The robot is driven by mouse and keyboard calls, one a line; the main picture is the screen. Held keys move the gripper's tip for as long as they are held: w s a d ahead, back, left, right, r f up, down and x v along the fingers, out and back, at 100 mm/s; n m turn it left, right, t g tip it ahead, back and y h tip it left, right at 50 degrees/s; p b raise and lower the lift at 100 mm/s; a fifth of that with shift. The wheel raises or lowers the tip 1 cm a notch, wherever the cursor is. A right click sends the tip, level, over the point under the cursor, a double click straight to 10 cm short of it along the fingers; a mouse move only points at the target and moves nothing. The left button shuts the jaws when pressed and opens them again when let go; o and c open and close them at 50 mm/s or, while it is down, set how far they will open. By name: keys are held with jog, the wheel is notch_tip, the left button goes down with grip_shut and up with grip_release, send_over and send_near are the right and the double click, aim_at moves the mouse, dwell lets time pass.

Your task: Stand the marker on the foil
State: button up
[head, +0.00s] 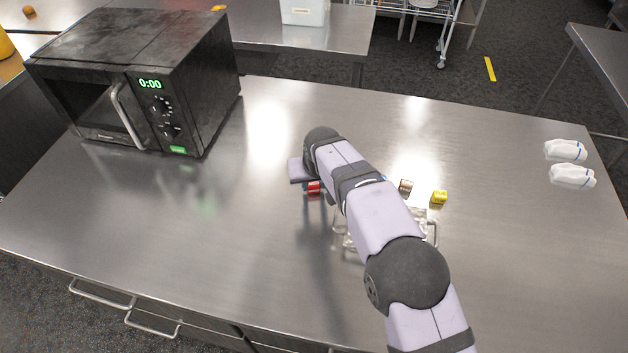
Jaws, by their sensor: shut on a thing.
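My gripper (299,172) is left of the middle of the steel table, low over its top and partly hidden by my own wrist. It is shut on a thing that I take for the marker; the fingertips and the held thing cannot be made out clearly. A small red thing (314,188) shows just under the gripper; I cannot tell whether it is held or stands on the table. I cannot pick out the foil with certainty. A shiny metal tray-like thing with handles (432,232) lies behind my forearm, mostly hidden.
A small brown and silver can (405,186) and a yellow block (439,197) stand right of my arm. A black microwave (150,85) stands at the back left. Two white bundles (571,176) lie at the right edge. The table (240,250) is clear at front left.

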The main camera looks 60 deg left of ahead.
jog(key=shift+f, duration=0.15)
jog(key=o, duration=1)
jog(key=shift+r, duration=0.5)
jog(key=b+v, duration=0.3)
jog(key=v, duration=0.8)
jog(key=shift+d+r, duration=0.15)
